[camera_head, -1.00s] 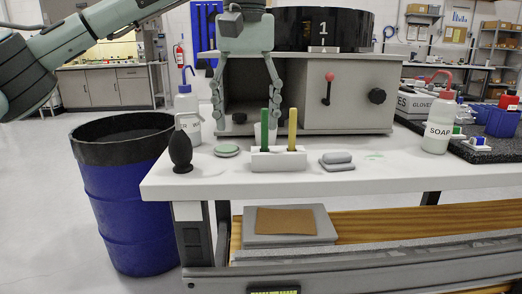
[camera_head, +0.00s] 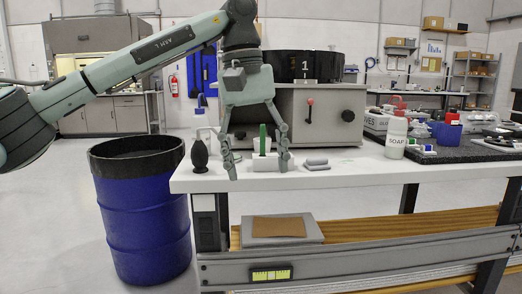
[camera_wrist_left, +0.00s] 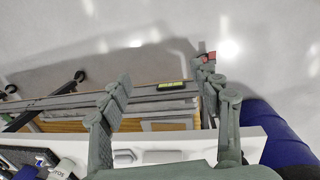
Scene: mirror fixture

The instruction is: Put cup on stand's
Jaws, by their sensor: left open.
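My left gripper (camera_head: 258,168) is open and empty, pointing down at the front edge of the white bench (camera_head: 345,172) in the head view. Its fingers also show spread apart in the left wrist view (camera_wrist_left: 163,78), with nothing between them. Behind the fingers, a small white holder (camera_head: 265,163) has an upright green stick (camera_head: 263,139). I cannot tell whether this holder is the stand. No cup is clearly recognisable; a blue container (camera_head: 448,134) stands at the right, too small to identify. My right gripper is not in view.
A black bulb-shaped object (camera_head: 199,152) stands left of the gripper, and a grey block (camera_head: 317,164) lies right of it. A white soap bottle (camera_head: 396,138) stands farther right. A blue barrel (camera_head: 143,220) stands beside the bench's left end. A grey machine (camera_head: 330,115) stands behind.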

